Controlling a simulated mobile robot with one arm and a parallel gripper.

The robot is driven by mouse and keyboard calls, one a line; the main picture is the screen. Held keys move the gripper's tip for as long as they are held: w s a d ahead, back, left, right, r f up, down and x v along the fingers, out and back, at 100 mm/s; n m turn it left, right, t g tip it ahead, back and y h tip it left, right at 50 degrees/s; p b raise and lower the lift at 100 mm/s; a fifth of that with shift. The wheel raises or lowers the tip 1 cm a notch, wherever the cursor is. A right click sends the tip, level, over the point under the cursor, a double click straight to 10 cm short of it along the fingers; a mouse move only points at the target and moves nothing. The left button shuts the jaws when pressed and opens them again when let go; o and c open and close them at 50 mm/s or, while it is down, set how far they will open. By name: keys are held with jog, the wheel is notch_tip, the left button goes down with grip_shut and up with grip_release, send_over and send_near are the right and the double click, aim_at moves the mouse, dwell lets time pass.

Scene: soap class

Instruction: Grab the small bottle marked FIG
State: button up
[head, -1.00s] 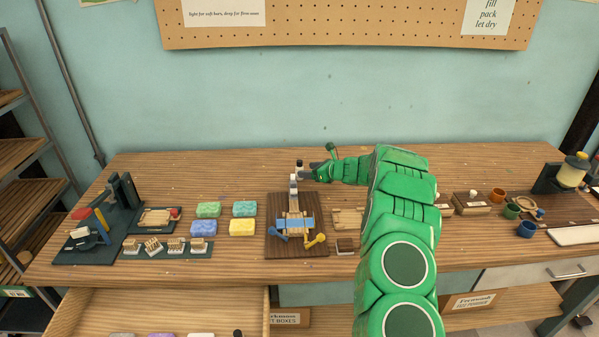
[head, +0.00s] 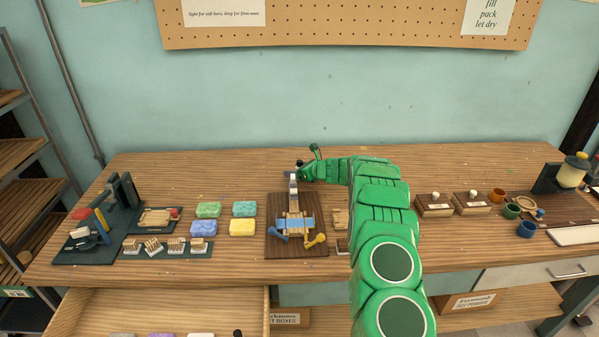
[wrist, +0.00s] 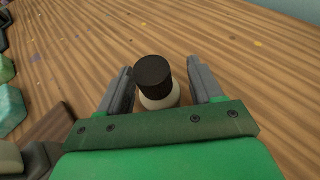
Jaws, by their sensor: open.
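A small bottle with a black cap and a pale body (wrist: 160,96) stands upright on the table in the wrist view. No FIG marking is readable from here. In the head view my gripper (head: 301,170) is at the back middle of the table and hides most of the bottle.
Small boxes with white knobs (head: 434,211) and cups (head: 526,229) stand to the right. The table behind is mostly clear.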

aim_at(301, 162)
jog(key=c, duration=1.1)
jog(key=shift+o, duration=0.2)
jog(key=shift+r, duration=0.45)
notch_tip(301, 162, up, 3)
jog(key=shift+f, duration=0.2)
jog(key=s+d+r, duration=0.1)
jog(key=s+r, duration=0.8)
jog(key=s, duration=0.4)
jog(key=shift+s+d+r, duration=0.3)
jog(key=shift+s, duration=0.1)
